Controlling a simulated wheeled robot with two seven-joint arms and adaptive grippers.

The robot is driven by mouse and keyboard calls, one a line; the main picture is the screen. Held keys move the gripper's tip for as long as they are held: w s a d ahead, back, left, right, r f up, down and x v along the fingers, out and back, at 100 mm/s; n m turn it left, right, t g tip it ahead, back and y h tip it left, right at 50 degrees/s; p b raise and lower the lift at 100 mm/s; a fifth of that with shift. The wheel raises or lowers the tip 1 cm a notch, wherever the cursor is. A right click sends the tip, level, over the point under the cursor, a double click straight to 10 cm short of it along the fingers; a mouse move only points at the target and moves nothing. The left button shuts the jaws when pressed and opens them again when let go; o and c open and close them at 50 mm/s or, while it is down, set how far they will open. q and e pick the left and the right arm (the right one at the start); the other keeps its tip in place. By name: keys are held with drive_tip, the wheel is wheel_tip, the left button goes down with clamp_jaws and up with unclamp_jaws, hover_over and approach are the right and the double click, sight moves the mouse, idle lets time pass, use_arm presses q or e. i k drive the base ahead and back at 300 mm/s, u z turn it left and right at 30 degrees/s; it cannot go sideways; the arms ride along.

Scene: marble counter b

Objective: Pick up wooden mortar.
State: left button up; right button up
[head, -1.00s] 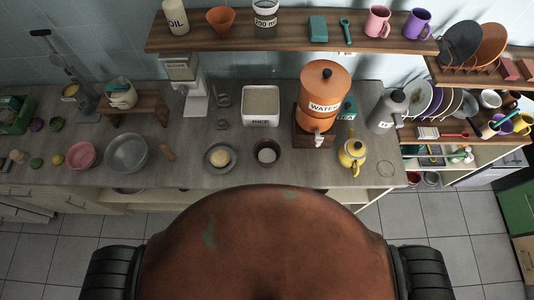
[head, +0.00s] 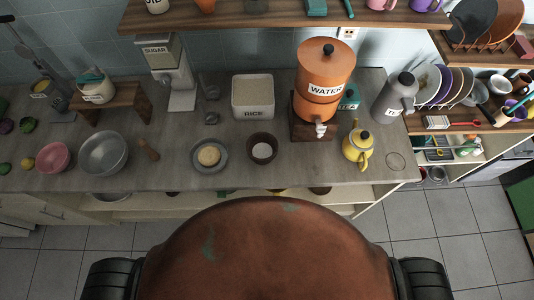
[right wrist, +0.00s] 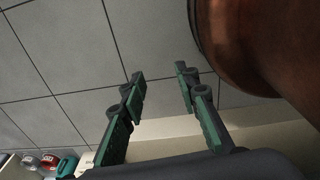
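A dark brown round bowl (head: 262,149) with something white in its middle stands near the front edge of the counter in the head view. It looks like the wooden mortar, though I cannot be sure. My left gripper is in neither view.
A grey plate with a pale round item (head: 209,154) is left of the brown bowl. The rice box (head: 253,97) stands behind it; the orange water dispenser (head: 324,80) and yellow kettle (head: 358,146) stand to the right. A shelf (head: 280,16) hangs above.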

sight(261, 148)
drive_tip(key=z, duration=2.25)
drive_tip(key=k, duration=1.45)
drive_tip(key=u, duration=1.65)
